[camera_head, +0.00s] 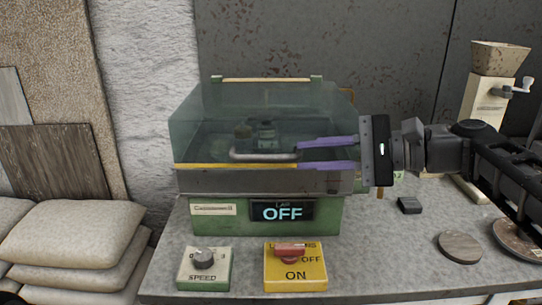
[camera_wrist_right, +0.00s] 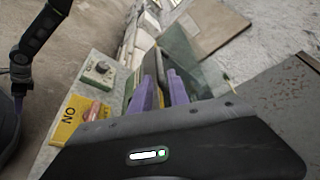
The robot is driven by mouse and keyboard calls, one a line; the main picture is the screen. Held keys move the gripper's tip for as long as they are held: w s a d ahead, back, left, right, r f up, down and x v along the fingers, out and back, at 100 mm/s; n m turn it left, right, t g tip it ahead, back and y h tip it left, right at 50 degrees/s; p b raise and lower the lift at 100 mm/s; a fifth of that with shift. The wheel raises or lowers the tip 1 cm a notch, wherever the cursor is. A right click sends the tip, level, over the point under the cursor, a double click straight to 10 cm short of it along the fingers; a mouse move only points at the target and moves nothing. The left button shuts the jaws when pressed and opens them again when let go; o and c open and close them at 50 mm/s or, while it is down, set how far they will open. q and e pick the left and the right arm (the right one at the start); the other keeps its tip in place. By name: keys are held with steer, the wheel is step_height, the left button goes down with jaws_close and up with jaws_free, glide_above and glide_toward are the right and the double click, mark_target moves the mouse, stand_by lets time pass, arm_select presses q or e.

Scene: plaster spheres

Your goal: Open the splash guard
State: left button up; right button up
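The splash guard (camera_head: 210,120) is a clear greenish cover over a green machine. It looks lowered, its front edge along a yellow strip. A grey bar handle (camera_head: 262,157) runs across its front. My right gripper (camera_head: 299,156) comes in from the right with two purple fingers apart. Its tips are at the handle's right end, one above and one below it in the picture; I cannot tell if they touch.
The machine's display (camera_head: 282,212) reads OFF. In front stand a speed knob box (camera_head: 204,268) and a yellow switch box (camera_head: 295,270) with a red control. A hopper grinder (camera_head: 490,100), a dark block (camera_head: 409,205) and round discs (camera_head: 460,247) are at right. Sacks (camera_head: 75,240) lie left.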

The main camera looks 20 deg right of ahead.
mark_target(283, 157)
steer(key=shift+x, duration=3.95)
steer(key=shift+c, duration=0.4)
jaws_close()
